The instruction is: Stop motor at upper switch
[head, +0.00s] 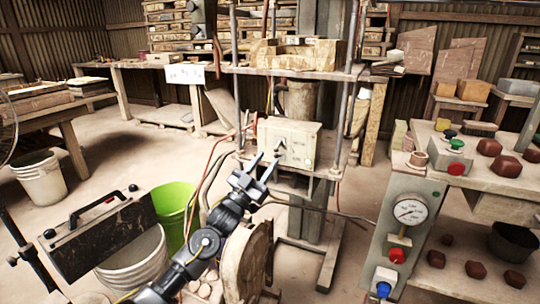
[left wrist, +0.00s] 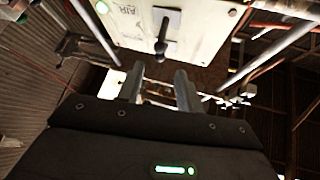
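A pale switch box (head: 286,143) is mounted on the press frame in the middle of the head view. My right gripper is out of view.
Press posts (head: 345,110) flank the box. A control panel with a gauge (head: 410,211), red button (head: 397,255) and blue button (head: 384,283) stands right. A green bucket (head: 175,208) and white bucket (head: 135,265) stand left. A hose hangs beside the box.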

